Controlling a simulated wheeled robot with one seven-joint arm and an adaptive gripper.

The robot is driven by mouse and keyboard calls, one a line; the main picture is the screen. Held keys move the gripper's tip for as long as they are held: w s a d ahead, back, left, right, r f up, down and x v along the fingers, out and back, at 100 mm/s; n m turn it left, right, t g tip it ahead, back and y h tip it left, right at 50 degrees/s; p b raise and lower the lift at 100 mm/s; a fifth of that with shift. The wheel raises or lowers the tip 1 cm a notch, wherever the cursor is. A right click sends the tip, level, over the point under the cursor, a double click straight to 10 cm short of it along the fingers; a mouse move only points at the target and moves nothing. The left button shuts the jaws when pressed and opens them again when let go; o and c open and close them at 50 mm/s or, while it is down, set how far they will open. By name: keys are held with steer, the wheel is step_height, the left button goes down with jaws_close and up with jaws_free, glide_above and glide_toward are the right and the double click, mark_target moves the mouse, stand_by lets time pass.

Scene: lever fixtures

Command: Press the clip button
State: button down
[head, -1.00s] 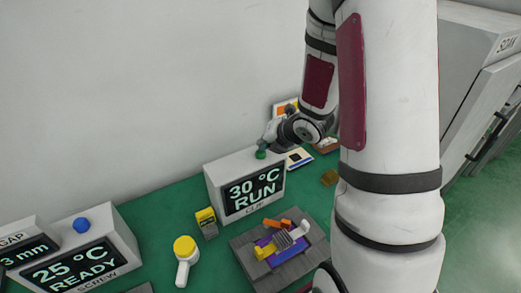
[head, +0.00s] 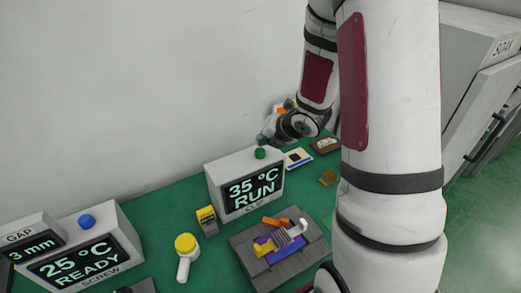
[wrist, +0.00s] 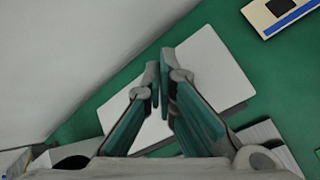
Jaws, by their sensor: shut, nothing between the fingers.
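The clip box (head: 213,180) is a white unit labelled CLIP, and its screen reads 35 °C RUN. Its green button (head: 260,153) stands on top. My gripper (head: 264,139) is just above the button in the head view, with a small gap seeming to show between them. In the wrist view my gripper (wrist: 160,72) has its fingertips together with nothing in them. A white surface, seemingly the box top (wrist: 215,70), lies below the fingers there. The button does not show in the wrist view.
A second white box (head: 122,232) labelled SCREW, with a blue button and 25 °C READY, stands at left. A grey fixture (head: 305,252) with coloured parts lies in front of the clip box. A yellow-topped tool (head: 185,245) and a yellow-grey device (head: 207,219) stand nearby.

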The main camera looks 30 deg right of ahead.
mark_target(263, 149)
steer(key=shift+s+r+p, duration=0.1)
steer(key=shift+r+p, duration=1.6)
steer(key=shift+r, duration=0.8)
